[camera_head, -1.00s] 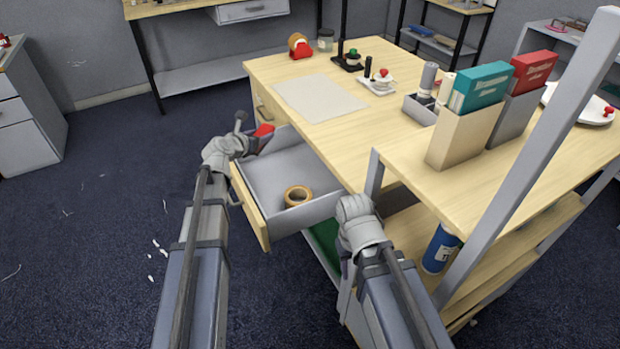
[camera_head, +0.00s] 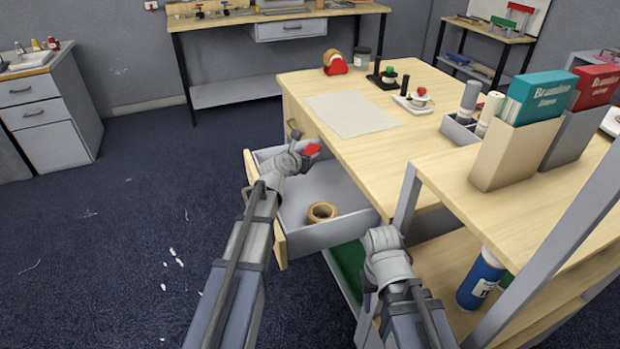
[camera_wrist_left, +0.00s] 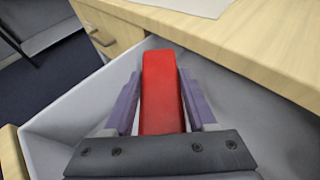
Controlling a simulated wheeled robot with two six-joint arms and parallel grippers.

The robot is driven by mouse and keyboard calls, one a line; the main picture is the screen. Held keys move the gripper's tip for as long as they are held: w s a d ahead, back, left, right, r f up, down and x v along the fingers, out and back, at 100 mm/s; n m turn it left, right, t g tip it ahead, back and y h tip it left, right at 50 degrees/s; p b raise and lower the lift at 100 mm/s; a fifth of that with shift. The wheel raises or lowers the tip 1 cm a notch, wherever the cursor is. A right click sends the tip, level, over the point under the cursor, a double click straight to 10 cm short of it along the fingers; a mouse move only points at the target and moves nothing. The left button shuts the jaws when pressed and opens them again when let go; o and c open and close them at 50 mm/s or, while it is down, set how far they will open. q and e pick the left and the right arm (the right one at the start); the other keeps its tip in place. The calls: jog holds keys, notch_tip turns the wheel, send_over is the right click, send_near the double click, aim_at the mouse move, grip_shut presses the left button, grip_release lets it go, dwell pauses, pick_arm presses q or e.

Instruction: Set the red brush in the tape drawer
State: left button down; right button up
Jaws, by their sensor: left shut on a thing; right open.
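The red brush (camera_head: 311,150) is held in my left gripper (camera_head: 303,157), which is shut on it at the drawer's far end. In the left wrist view the brush (camera_wrist_left: 161,92) sits between the two fingers, over the open drawer (camera_wrist_left: 68,98). I cannot tell whether it touches the drawer floor. The drawer (camera_head: 318,233) is pulled out from the wooden desk, and a roll of brown tape (camera_head: 321,212) lies in its near part. My right gripper (camera_head: 382,240) is by the drawer's near right corner, open; its fingers are hidden by the wrist.
The desk top (camera_head: 420,150) carries a paper sheet (camera_head: 352,113), a tape dispenser (camera_head: 335,63), stamps and a grey organizer (camera_head: 460,129). File holders (camera_head: 517,155) stand on the raised shelf at right. A blue bottle (camera_head: 481,279) stands below. Open floor lies to the left.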

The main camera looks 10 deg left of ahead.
pick_arm(q)
jog(key=shift+f+b, duration=2.05)
jog(key=shift+f, duration=0.6)
pick_arm(e)
jog(key=shift+f, duration=2.65)
pick_arm(q)
jog(key=shift+f+b, duration=0.65)
pick_arm(e)
jog(key=shift+f, duration=0.65)
pick_arm(q)
jog(key=shift+c, duration=1)
grip_release()
jog(key=shift+r, duration=0.1)
pick_arm(e)
jog(key=shift+r, duration=0.1)
pick_arm(q)
jog(key=shift+r+p, duration=0.55)
jog(key=shift+p, duration=0.05)
jog(key=p+v, duration=0.4)
jog(key=v, duration=0.8)
jog(key=shift+p, duration=0.35)
pick_arm(e)
notch_tip(320, 180, up, 6)
jog(key=shift+f, duration=0.15)
